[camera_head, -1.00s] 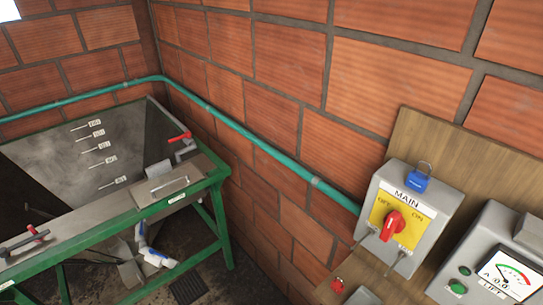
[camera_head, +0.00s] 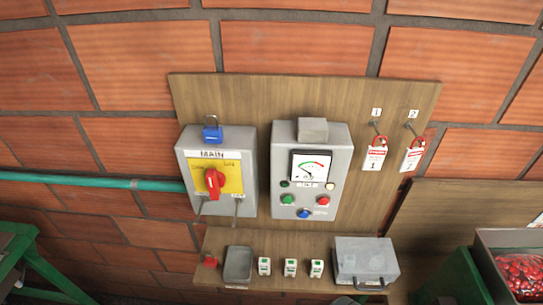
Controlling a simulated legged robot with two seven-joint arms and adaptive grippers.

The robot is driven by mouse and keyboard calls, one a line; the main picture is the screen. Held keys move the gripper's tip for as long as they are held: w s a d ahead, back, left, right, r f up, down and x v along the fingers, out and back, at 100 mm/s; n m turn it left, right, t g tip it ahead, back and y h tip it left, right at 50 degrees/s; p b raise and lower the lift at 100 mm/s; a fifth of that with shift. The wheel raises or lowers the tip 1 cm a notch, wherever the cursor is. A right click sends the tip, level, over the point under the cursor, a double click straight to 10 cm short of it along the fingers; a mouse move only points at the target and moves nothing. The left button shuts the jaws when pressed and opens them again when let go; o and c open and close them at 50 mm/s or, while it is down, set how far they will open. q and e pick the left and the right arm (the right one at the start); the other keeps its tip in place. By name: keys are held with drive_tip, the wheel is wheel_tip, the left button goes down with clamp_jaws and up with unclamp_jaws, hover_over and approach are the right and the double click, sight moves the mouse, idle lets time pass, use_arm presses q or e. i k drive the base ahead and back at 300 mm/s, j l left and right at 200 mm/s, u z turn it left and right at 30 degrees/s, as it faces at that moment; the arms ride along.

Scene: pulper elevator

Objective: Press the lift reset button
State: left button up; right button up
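The grey lift control box (camera_head: 335,200) hangs on the wooden board, right of the main switch box. It has a dial gauge (camera_head: 311,166) on top. Below the gauge are a green button (camera_head: 288,200), a red button (camera_head: 323,202) and, lowest, a blue button (camera_head: 303,213). A small dark green lamp (camera_head: 284,184) and a pale lamp (camera_head: 331,186) flank the small label under the gauge. The button labels are too small to read. Neither of my grippers is in view, and nothing covers the box.
The main switch box (camera_head: 185,170) has a red rotary knob (camera_head: 214,182) and a blue padlock (camera_head: 212,131). Tags 1 (camera_head: 374,158) and 2 (camera_head: 412,159) hang at right. A wooden shelf (camera_head: 215,240) below holds small items and a grey case (camera_head: 366,261). A crate of red fruit (camera_head: 480,262) stands at lower right.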

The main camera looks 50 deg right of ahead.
sight(303, 215)
drive_tip(key=z, duration=1.9)
